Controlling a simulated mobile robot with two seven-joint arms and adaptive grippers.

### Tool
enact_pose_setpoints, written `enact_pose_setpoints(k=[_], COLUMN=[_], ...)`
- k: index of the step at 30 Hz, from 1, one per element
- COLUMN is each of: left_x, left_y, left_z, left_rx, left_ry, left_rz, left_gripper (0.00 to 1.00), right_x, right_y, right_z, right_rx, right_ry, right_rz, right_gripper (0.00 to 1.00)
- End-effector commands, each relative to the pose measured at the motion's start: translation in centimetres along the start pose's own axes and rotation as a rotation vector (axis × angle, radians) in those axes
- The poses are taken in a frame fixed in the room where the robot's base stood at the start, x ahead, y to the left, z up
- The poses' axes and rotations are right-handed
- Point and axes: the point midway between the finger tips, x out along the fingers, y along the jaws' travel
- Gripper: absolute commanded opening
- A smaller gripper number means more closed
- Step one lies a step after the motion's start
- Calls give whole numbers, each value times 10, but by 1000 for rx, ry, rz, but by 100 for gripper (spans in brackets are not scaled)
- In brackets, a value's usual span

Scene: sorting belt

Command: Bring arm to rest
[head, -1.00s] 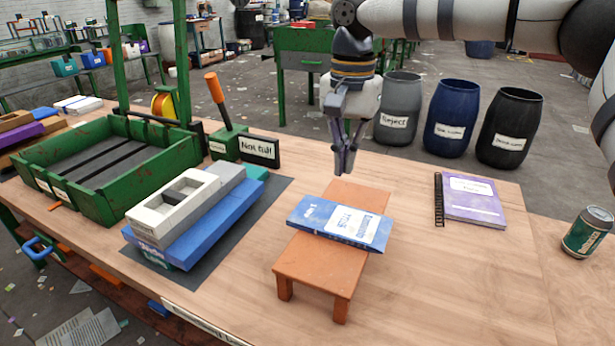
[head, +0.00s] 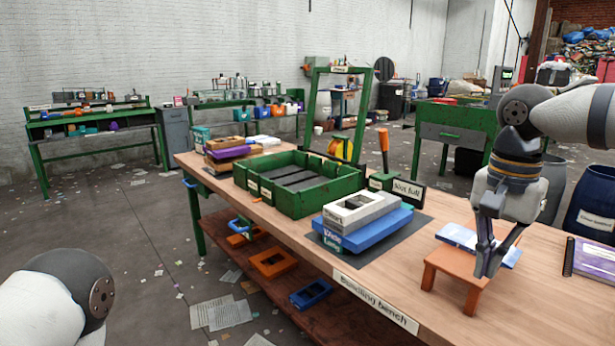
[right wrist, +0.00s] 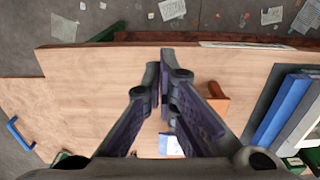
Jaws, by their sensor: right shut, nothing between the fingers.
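My right gripper (head: 487,273) hangs fingers down in the head view, in front of the small orange stool (head: 445,264) and the blue booklet (head: 458,238) lying on it. Its fingers are together and empty; they also show closed in the right wrist view (right wrist: 165,60). There, part of the stool (right wrist: 217,104) shows beside the fingers, and part of the booklet (right wrist: 171,145) shows below them. The gripper hides part of both in the head view. A link of my left arm shows at the lower left; my left gripper is out of view.
On the bench (head: 415,285) stand a green tray (head: 285,203), a stack of white and grey pieces on a blue block (head: 352,238), a "Not full" sign (head: 408,191) and a purple notebook (head: 595,262). Dark barrels (head: 590,205) stand behind. Floor left of the bench is mostly open, with scattered paper.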

Motion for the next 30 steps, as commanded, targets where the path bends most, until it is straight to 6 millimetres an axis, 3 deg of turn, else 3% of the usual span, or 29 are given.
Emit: enact_pose_setpoints(k=[5, 8, 11, 14, 15, 18, 22, 25, 30], left_x=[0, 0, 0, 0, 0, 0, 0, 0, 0], left_y=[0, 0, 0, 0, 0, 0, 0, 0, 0], left_z=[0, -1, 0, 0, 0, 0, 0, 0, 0], left_rx=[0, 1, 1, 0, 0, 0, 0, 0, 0], left_ry=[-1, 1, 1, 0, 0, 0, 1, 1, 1], left_rz=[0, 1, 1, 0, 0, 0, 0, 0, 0], left_gripper=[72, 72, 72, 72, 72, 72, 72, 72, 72], right_x=[111, 179, 247, 305, 323, 350, 354, 349, 346], right_y=[23, 33, 45, 73, 91, 144, 208, 236, 248], right_z=[-24, -22, 13, 75, 105, 176, 242, 268, 279], right_rx=[-11, -151, -365, -564, -630, -745, -809, -822, -823], right_ry=[362, 575, 641, 542, 467, 248, 4, -105, -151], right_rz=[237, 262, 189, 95, 65, 29, 40, 58, 65], right_gripper=[0, 0, 0, 0, 0, 0, 0, 0, 0])
